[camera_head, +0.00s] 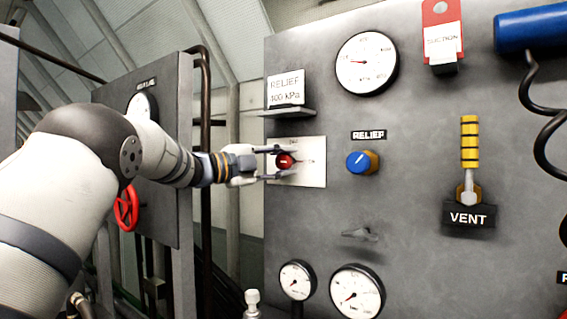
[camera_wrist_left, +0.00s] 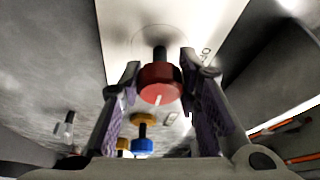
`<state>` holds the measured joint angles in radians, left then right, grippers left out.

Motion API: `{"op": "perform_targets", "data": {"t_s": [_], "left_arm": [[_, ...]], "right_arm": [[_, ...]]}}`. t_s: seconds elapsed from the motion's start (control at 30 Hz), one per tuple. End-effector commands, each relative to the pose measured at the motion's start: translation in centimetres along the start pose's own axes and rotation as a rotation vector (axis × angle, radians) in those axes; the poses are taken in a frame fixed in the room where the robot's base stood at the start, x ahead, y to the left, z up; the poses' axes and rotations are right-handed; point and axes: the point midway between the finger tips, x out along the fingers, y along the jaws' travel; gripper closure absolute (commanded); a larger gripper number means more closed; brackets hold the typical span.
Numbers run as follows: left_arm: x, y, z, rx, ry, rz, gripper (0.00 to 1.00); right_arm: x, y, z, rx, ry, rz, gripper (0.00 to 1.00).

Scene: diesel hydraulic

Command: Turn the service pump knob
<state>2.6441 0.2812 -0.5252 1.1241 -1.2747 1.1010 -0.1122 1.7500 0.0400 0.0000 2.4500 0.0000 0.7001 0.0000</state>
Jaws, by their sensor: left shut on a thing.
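A red knob (camera_head: 285,161) stands out from a white plate (camera_head: 314,162) on the grey panel. In the left wrist view the round red knob (camera_wrist_left: 160,84) is on a dark stem and has a pale pointer mark on its face. My left gripper (camera_head: 279,163) reaches it from the left, with one finger above and one below in the head view. In the wrist view the fingers of my left gripper (camera_wrist_left: 161,78) are on either side of the knob, shut on it. The plate's lettering is too small to read. My right gripper is not in view.
A blue and brass knob (camera_head: 361,162) labelled RELIEF is just right of the plate. A small shelf with a RELIEF 100 kPa card (camera_head: 286,89) juts out above it. Gauges, a yellow VENT handle (camera_head: 469,143) and a coiled hose (camera_head: 541,110) are around. A red handwheel (camera_head: 127,207) is at left.

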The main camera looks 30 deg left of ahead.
Motion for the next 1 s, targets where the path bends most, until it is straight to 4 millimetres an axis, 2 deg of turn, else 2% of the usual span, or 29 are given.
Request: {"op": "perform_targets", "data": {"t_s": [0.4, 0.43, 0.5, 0.9, 1.0], "left_arm": [[0.01, 0.05, 0.01, 0.007, 0.000, 0.004, 0.98], [0.01, 0.05, 0.01, 0.007, 0.000, 0.004, 0.66], [0.01, 0.05, 0.01, 0.007, 0.000, 0.003, 0.50], [0.00, 0.01, 0.00, 0.006, 0.000, 0.002, 0.49], [-0.03, 0.00, 0.03, -0.039, 0.000, -0.017, 0.49]], "right_arm": [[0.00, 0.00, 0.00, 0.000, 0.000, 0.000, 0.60], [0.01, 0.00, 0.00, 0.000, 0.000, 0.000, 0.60], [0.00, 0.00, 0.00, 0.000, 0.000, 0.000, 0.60], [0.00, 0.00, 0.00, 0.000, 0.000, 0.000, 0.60], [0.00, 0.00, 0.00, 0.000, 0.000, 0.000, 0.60]]}}
